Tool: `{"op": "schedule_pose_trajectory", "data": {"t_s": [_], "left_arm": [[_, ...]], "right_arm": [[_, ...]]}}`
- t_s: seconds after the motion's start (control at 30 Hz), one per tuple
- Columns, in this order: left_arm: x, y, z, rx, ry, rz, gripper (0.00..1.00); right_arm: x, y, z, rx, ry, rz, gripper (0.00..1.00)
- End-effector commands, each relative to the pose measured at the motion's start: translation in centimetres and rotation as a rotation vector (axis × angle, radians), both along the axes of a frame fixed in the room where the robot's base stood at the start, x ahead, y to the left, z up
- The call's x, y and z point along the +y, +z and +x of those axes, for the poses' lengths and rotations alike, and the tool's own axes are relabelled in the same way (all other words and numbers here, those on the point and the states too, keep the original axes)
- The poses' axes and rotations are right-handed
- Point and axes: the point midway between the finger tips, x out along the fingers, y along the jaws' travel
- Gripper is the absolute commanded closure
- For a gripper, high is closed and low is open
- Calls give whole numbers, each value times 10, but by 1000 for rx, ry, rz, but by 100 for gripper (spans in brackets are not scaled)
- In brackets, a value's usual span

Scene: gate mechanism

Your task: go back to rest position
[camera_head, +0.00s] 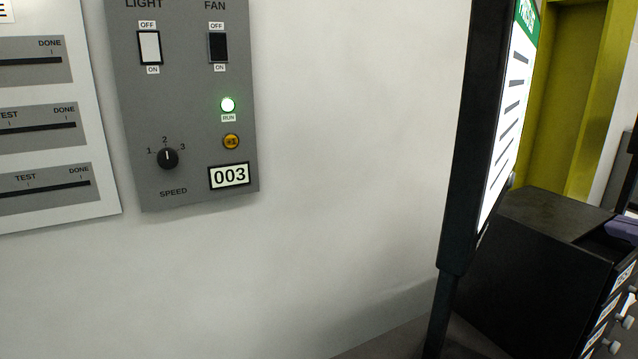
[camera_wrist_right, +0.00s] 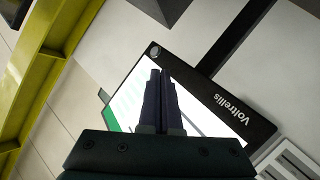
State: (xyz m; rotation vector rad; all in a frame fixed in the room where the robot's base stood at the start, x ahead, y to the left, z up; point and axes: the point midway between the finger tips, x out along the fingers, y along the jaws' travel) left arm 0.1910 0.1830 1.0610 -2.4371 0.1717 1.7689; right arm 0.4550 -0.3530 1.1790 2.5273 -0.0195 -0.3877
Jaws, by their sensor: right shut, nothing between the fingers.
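My right gripper (camera_wrist_right: 158,76) shows in the right wrist view, with its two dark fingers together and nothing between them. Behind the fingers is a black-framed screen labelled Voltrellis (camera_wrist_right: 236,106); I cannot tell how far it is from the fingertips. I make out neither gripper in the head view, and my left gripper is not in view.
A grey control panel (camera_head: 184,100) on the white wall has switches, a knob and a display reading 003. A slider panel (camera_head: 100,190) is at left. A black-framed screen (camera_head: 475,120) and black drawer cabinet (camera_head: 535,255) stand at right, before a yellow frame (camera_head: 575,95).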

Motion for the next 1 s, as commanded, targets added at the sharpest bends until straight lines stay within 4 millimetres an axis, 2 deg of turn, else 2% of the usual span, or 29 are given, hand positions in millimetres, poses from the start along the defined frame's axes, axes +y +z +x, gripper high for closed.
{"op": "schedule_pose_trajectory", "data": {"t_s": [0.03,0.17,0.37,0.6,0.7,0.8,0.9,1.0], "left_arm": [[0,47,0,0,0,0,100],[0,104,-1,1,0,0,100],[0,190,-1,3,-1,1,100],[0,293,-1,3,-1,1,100],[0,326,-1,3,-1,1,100],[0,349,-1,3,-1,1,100],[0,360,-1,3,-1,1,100],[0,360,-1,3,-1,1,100]], "right_arm": [[13,31,-11,47,-17,32,100],[41,52,-43,178,-70,95,100],[84,97,-103,402,-139,189,100],[132,175,-186,687,-191,298,100],[149,205,-218,794,-202,337,100],[160,228,-242,875,-206,365,100],[167,241,-258,926,-209,383,100],[167,241,-258,926,-209,383,100]]}}
